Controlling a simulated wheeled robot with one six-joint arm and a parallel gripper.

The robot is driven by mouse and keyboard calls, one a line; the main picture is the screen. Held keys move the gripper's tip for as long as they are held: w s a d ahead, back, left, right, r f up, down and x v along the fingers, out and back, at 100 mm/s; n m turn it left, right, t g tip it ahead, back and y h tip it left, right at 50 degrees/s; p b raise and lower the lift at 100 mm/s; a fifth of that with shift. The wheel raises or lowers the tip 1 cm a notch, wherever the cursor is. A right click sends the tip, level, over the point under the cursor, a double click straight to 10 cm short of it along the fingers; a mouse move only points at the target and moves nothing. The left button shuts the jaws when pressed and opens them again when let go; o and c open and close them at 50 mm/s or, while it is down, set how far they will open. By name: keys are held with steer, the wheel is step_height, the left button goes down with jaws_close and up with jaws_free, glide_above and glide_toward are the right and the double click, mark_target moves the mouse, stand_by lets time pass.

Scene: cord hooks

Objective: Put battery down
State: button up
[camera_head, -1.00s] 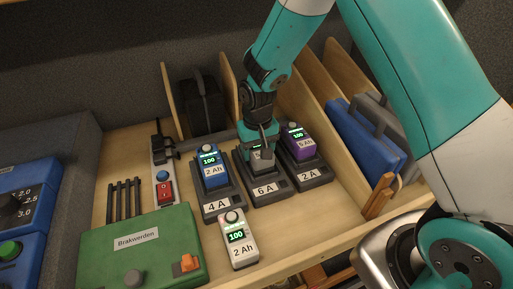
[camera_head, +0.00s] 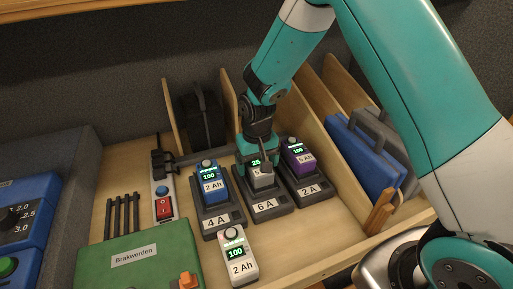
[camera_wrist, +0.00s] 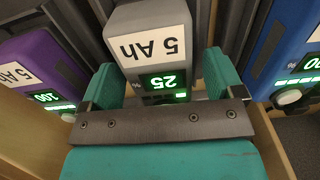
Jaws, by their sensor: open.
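A grey 5 Ah battery (camera_head: 262,175) sits in the 6 A charger (camera_head: 266,205), and its display reads 25. In the wrist view the same grey battery (camera_wrist: 152,42) lies between the fingers of my gripper (camera_wrist: 163,82). The teal fingers stand on either side of it, open. In the head view my gripper (camera_head: 257,155) is right behind the battery and partly hides it.
A blue 2 Ah battery (camera_head: 210,180) is in the 4 A charger (camera_head: 217,219) on the left, and a purple battery (camera_head: 297,156) is in the 2 A charger (camera_head: 308,187) on the right. A white 2 Ah battery (camera_head: 238,262) lies in front. A green box (camera_head: 140,262) stands front left.

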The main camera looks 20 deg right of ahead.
mark_target(257, 162)
step_height(257, 162, up, 10)
steer(key=r+b, duration=0.1)
steer(key=b, duration=0.1)
steer(key=s+a+r+n+y, duration=0.2)
steer(key=s+r+n, duration=0.1)
steer(key=s, duration=0.9)
steer(key=s+a+r+n+y, duration=0.2)
steer(key=s+r+n, duration=0.2)
steer(key=s, duration=0.8)
steer(key=shift+s+a+r, duration=0.35)
steer(key=shift+s+r, duration=0.05)
steer(key=shift+r, duration=0.55)
